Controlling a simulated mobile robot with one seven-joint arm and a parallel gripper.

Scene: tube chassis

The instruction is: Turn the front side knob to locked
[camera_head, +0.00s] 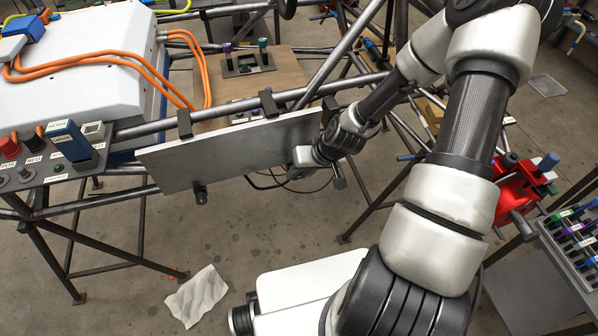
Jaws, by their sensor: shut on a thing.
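A flat grey side panel (225,152) hangs on the chassis tube by two black clips. A small dark knob (200,193) shows at its lower edge on the left. My gripper (304,156) is at the lower right part of the panel, shut on what appears to be the front side knob. The wrist and jaws hide that knob, so its turn angle and whether it is locked cannot be told. My arm reaches in from the right.
Chassis tubes (340,50) cross behind the panel. A white box (85,60) with orange cables lies on the left. A control strip (60,165) with knobs sits at the left edge. A red vise (515,185) and a tool rack (575,235) stand right. A crumpled sheet (197,296) lies on the floor.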

